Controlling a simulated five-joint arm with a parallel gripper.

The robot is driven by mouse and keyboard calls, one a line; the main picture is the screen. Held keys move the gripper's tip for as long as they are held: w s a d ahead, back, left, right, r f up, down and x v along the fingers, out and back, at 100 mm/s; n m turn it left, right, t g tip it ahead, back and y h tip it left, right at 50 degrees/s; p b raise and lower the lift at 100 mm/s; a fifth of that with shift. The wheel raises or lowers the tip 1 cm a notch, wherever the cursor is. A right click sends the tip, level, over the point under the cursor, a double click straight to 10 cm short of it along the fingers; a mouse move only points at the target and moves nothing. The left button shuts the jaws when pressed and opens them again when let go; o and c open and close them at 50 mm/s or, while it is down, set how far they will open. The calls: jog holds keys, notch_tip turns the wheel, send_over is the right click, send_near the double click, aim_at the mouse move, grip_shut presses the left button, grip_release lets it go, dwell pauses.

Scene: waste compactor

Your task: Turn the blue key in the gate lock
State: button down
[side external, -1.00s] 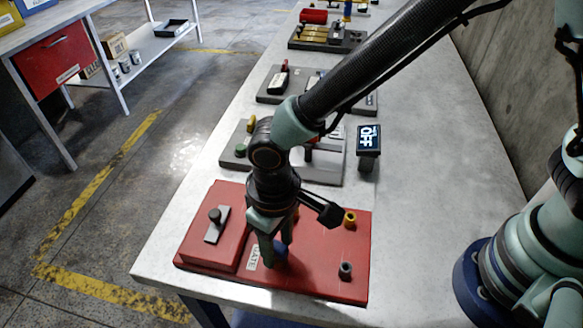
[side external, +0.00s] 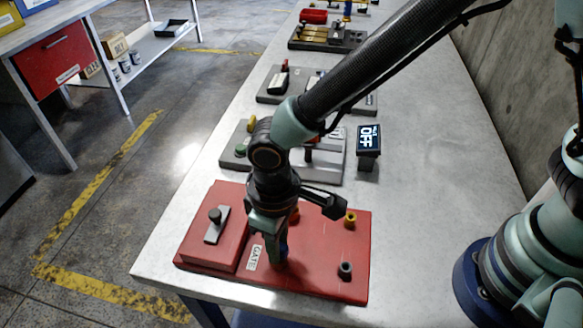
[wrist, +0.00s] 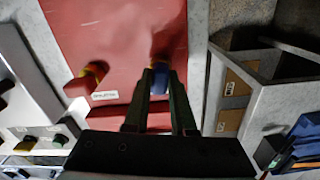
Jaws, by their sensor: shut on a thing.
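The red panel (side external: 315,275) with a white GATE label (side external: 252,257) lies on the near end of the bench. My gripper (side external: 277,262) points down over it, just right of the label. It is shut on the blue key (wrist: 161,78), which shows between the two fingers (wrist: 160,90) in the wrist view. In the side view only a narrow strip of blue (side external: 284,254) shows beside the fingers. The key's lower end and the lock are largely hidden.
The panel also carries a grey lever with a dark knob (side external: 214,216), a yellow-ringed post (side external: 350,219) and a dark post (side external: 345,270). Grey panels with controls line the bench further back. The bench's right side is clear.

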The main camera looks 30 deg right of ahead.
jog(key=shift+n, duration=1)
jog(key=shift+f, duration=0.1)
jog(key=c, duration=0.7)
grip_release()
jog(key=shift+c, duration=0.2)
jog(key=shift+r, duration=3.55)
